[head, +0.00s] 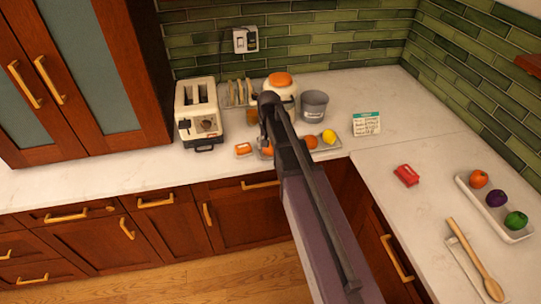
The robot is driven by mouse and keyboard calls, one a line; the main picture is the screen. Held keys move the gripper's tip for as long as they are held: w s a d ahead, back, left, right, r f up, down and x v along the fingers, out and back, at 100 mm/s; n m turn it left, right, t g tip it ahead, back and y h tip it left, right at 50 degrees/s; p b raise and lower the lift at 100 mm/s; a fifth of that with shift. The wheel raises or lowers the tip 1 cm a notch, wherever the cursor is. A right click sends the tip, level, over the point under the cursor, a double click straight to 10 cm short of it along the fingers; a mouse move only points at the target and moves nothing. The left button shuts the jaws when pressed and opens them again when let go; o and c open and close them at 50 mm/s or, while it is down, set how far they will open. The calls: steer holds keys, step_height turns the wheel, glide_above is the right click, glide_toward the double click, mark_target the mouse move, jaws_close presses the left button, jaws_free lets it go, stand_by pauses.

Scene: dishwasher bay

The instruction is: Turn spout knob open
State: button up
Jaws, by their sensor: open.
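A white rounded appliance (285,93) with an orange top stands on the back counter; it looks like a juicer. My arm crosses in front of its left and lower part, so no spout or knob can be made out. My arm reaches up from the bottom of the head view and ends in a dark rounded joint against the appliance's left side in the picture. I cannot see my gripper's fingers; they are hidden behind the arm or out of view.
Left of the appliance are a toaster (198,113) and a rack (236,94). Right of it stand a grey bucket (314,105), a tray of fruit (325,147) and a card (366,123). The right counter holds a red item (406,175), a fruit tray (467,188) and a wooden spoon (468,249).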

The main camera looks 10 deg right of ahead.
steer(key=shift+s+f+b, duration=0.4)
steer(key=shift+s+f, duration=0.25)
steer(key=shift+s, duration=0.35)
steer(key=shift+s, duration=0.1)
steer(key=s+n, duration=0.3)
steer(key=s, duration=1.2)
steer(key=shift+s, duration=0.3)
